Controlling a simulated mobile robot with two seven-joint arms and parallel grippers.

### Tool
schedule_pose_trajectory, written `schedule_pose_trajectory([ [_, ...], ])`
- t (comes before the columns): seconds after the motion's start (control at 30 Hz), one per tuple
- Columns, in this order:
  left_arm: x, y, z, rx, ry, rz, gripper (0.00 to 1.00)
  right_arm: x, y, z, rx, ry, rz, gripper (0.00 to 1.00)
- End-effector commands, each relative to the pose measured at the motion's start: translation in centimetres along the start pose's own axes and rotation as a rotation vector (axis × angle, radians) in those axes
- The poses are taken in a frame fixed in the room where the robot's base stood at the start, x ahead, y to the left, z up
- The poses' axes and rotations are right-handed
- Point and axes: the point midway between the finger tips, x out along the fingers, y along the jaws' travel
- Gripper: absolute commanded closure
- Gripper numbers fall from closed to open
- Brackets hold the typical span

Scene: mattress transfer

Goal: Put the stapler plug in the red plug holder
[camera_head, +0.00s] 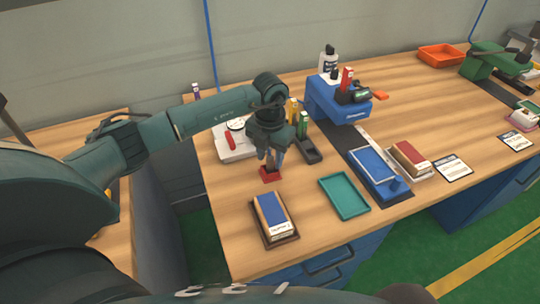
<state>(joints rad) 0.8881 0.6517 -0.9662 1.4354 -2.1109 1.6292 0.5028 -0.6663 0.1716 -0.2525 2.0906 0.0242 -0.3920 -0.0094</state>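The red plug holder (268,177) is a small red block on the wooden table, near its left part. My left gripper (271,162) points down right over the holder, with its fingertips close above it or touching it. A small dark piece shows between the fingertips at the holder. It may be the stapler plug, but it is too small and too covered to be sure. Whether the fingers are closed on it cannot be made out. My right gripper is not in view.
A blue stapler machine (336,101) stands behind to the right. The table's left edge is near.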

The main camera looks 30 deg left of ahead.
Motion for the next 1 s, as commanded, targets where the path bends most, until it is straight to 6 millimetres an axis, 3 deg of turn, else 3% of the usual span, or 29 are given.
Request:
schedule_pose_trajectory([
  [0.27,-5.7,0.1,0.2,0.0,-0.008,0.001,0.61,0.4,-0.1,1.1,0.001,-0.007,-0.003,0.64],
  [0.5,-10.0,0.1,0.1,-0.001,-0.005,0.001,0.61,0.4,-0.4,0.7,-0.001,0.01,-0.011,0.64],
  [0.7,-11.5,0.1,0.0,-0.001,-0.002,0.001,0.61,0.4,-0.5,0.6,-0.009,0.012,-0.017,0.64],
  [1.0,-11.6,0.0,0.0,-0.001,-0.002,0.0,0.61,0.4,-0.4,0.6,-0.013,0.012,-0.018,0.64],
])
